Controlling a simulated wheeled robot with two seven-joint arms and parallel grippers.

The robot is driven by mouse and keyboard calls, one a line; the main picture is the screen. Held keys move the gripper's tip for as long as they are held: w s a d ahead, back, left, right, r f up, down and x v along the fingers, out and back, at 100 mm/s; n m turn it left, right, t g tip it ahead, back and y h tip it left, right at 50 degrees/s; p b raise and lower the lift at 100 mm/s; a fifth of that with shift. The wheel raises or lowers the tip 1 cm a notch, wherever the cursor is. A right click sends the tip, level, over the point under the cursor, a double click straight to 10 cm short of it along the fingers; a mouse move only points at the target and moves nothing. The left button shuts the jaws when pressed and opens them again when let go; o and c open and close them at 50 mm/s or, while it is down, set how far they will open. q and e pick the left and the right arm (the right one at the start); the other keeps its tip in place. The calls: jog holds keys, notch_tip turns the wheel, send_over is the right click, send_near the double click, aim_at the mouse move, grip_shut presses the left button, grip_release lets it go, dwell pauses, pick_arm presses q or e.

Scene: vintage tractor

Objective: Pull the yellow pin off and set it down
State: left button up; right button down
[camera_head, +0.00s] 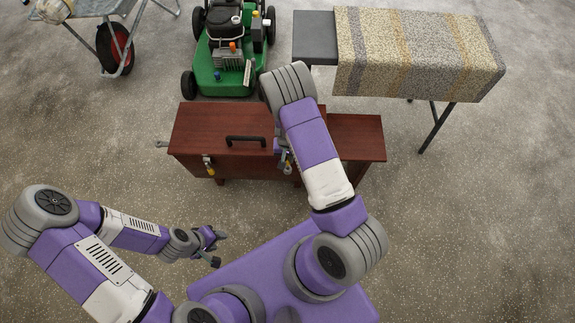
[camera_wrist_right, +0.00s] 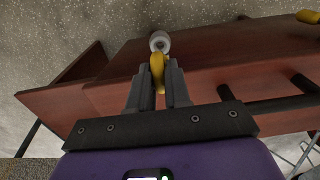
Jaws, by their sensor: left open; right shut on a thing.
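The yellow pin (camera_wrist_right: 157,72) sits between the fingertips of my right gripper (camera_wrist_right: 157,85), which is shut on it. Its far end meets a round silver-grey fitting (camera_wrist_right: 160,40) at the edge of the dark red wooden box (camera_head: 220,130); I cannot tell whether it is still inside the fitting. In the head view my right arm hides most of this gripper, beside the box's right clasp (camera_head: 286,162). A second yellow pin (camera_head: 208,160) is at the box's left clasp. My left gripper (camera_head: 218,249) is open and empty, low over the floor.
A green mower (camera_head: 225,60) stands behind, a cloth-covered bench (camera_head: 415,55) at the back right, and a wheelbarrow (camera_head: 115,45) at the back left. The floor in front is clear.

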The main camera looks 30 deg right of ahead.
jog(key=shift+r+p, duration=1.35)
jog(key=shift+r, duration=0.45)
